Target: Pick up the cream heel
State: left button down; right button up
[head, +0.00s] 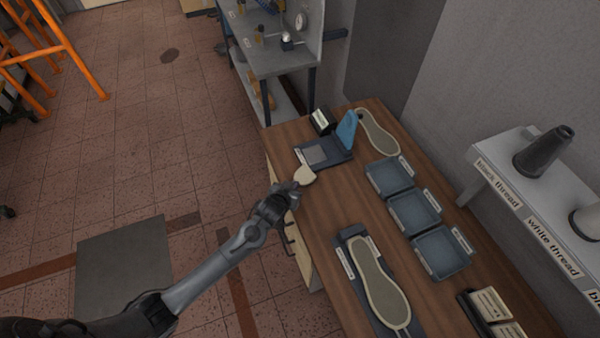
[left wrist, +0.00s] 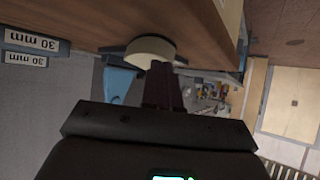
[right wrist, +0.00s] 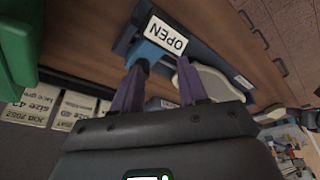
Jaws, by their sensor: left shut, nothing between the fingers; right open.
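The cream heel (head: 305,175) lies on the wooden table near its left edge, just in front of a dark blue holder. In the left wrist view the heel (left wrist: 150,51) is a pale rounded block just beyond the fingertips. My left gripper (head: 292,187) is shut with nothing in it, its tips right beside the heel; I cannot tell whether they touch. In the left wrist view its closed fingers (left wrist: 166,75) partly cover the heel's lower edge. My right gripper (right wrist: 162,65) is open and empty near a blue part labelled OPEN (right wrist: 166,35); it is out of the head view.
The dark blue holder (head: 312,153) has an upright light blue piece (head: 346,130). A sole (head: 378,133) lies behind it. Blue trays (head: 414,212) line the table's right side. Another sole (head: 380,284) lies on a dark base at the front. A thread shelf (head: 540,215) stands right.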

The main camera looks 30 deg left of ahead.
pick_arm(q)
jog(key=shift+r+p, duration=0.8)
jog(key=shift+p, duration=0.45)
jog(key=s+d, duration=0.1)
jog(key=s, duration=1.1)
jog(key=shift+d, duration=0.35)
jog(key=shift+w, duration=0.1)
